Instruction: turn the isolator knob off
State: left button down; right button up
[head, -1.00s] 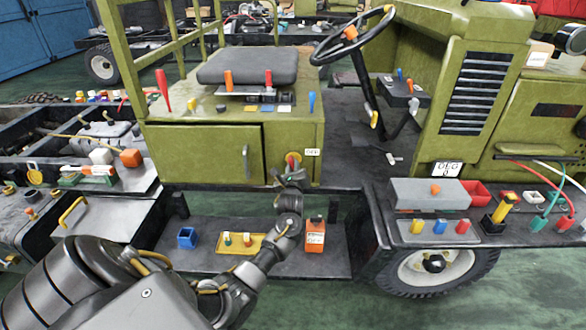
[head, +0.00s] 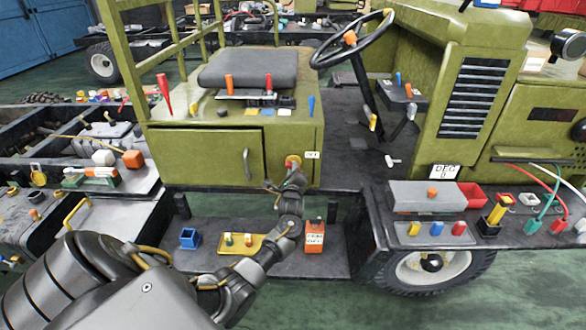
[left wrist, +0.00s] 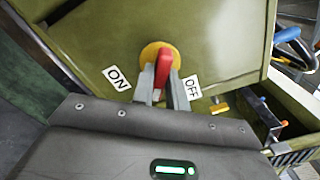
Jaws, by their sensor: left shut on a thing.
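The isolator knob is a red handle (left wrist: 163,66) on a round yellow plate (left wrist: 150,52), fixed to the olive-green panel of the vehicle. In the left wrist view an ON label (left wrist: 117,78) lies to its left and an OFF label (left wrist: 192,87) to its right. The red handle stands nearly upright in that picture, between the labels. My left gripper (left wrist: 162,92) is shut on the handle, one finger on each side. In the head view the knob (head: 293,161) sits low on the seat box, above my left gripper (head: 294,174). My right gripper is not in view.
A green panel with a door handle (head: 246,164) is left of the knob. Below, a shelf (head: 215,263) carries a blue bin (head: 189,238), a yellow switch plate (head: 228,251) and an orange box (head: 315,238). The steering wheel (head: 350,40) stands up to the right.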

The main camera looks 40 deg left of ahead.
pick_arm(q)
jog(key=shift+n+p, duration=0.5)
jog(key=shift+n, duration=3.2)
jog(key=c, duration=1.4)
grip_release()
jog(key=v, duration=1.1)
jog(key=shift+b, duration=0.3)
